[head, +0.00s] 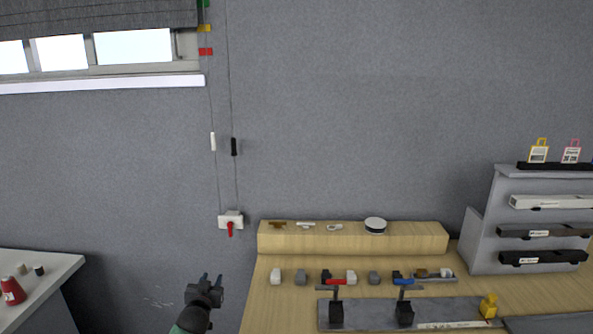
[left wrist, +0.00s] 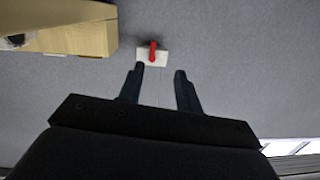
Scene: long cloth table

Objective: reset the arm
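My left gripper (head: 212,283) is raised in front of the grey wall, left of the wooden table's edge in the head view. In the left wrist view its two dark fingers (left wrist: 160,78) stand apart with nothing between them. A white wall box with a red handle (head: 231,221) is above and right of the gripper in the head view. The box also shows just beyond the fingertips in the left wrist view (left wrist: 152,55), apart from them. My right gripper does not show.
A wooden table (head: 262,305) with a raised ledge (head: 350,240) holds several small parts and two black-based levers. A grey shelf rack (head: 482,240) stands at right. A white side table (head: 50,265) is at left. Two cords hang down the wall to the box.

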